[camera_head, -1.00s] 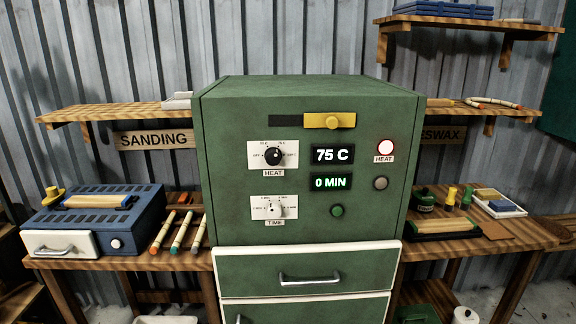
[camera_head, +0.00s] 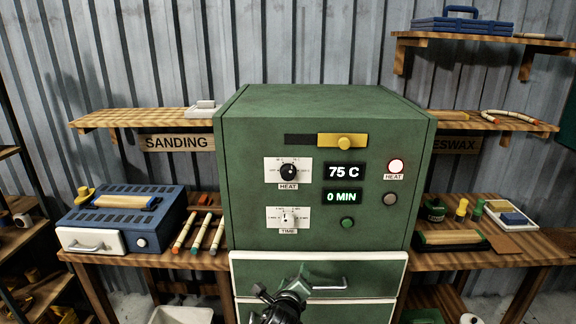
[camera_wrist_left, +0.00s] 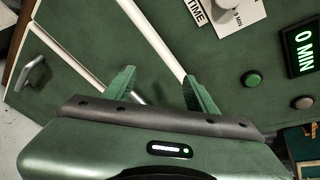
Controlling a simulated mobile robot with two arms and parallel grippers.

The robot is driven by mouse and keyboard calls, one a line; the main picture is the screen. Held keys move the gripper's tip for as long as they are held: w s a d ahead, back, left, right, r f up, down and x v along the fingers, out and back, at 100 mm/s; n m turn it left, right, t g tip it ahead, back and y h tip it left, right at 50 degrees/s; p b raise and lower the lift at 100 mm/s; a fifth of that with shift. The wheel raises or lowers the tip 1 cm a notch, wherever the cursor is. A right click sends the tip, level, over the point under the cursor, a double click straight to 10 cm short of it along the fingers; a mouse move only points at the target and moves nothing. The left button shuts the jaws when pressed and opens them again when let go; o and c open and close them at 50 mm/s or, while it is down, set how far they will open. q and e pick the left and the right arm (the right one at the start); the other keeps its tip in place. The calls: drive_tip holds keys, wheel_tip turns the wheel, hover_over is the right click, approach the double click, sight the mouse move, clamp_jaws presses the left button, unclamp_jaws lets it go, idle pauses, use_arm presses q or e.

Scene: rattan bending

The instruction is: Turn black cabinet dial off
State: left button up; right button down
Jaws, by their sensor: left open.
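The green cabinet (camera_head: 325,115) stands in the middle of the head view. Its black HEAT dial (camera_head: 288,171) sits on a white plate on the upper left of the front; the display beside it reads 75 C. The white TIME dial (camera_head: 288,217) is below it, beside a display reading 0 MIN. My left gripper (camera_head: 318,272) is in front of the upper drawer, below both dials. In the left wrist view the gripper (camera_wrist_left: 160,88) has its two green fingers apart, with nothing seen between them. The black dial is outside that view. My right gripper is not seen.
White-edged drawers (camera_head: 262,277) with metal handles are under the panel. A yellow slider (camera_head: 341,140) is above the displays; the round HEAT light (camera_head: 396,166) is at right. A blue box (camera_head: 125,220) and several sticks lie on the left bench.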

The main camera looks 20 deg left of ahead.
sight(288, 175)
use_arm(q)
wheel_tip(288, 175, up, 26)
drive_tip(key=w+a+r+m+t+y+p, duration=0.1)
drive_tip(key=w+a+m+t+y+p, duration=0.15)
drive_tip(key=m+t, duration=0.2)
drive_tip(key=shift+g+y, duration=0.25)
drive_tip(key=shift+g, duration=0.1)
drive_tip(key=shift+f+p+x, duration=0.15)
drive_tip(key=shift+p+x, duration=0.15)
drive_tip(key=shift+x, duration=1.55)
drive_tip(key=shift+f+p+x, duration=0.15)
drive_tip(key=shift+p+x, duration=0.15)
drive_tip(key=shift+x, duration=1.55)
drive_tip(key=shift+a, duration=0.15)
clamp_jaws()
